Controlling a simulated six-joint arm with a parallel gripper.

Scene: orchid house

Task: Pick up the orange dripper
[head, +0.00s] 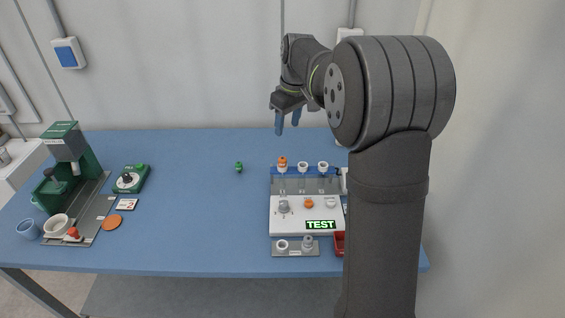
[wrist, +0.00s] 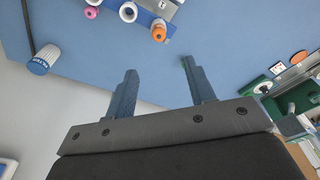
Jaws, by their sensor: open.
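An orange dripper (head: 282,161) stands at the left end of a blue-backed rack (head: 313,171), beside two white ring-topped pieces. In the wrist view an orange piece (wrist: 159,31) shows at the top, beyond my fingertips; it looks like the same dripper. A second orange piece (head: 308,203) sits lower, on the white panel of the station. My gripper (head: 287,123) is open and empty, pointing down above the back of the table, higher than the rack. Both its fingers (wrist: 160,70) show apart in the wrist view, with nothing between them.
The white panel (head: 284,225) has a lit TEST sign. A red tray (head: 339,243) is partly hidden by my arm. A green machine (head: 88,160), cups and an orange disc (head: 112,222) are at left. A small green piece (head: 239,167) lies mid-table, with free room around it.

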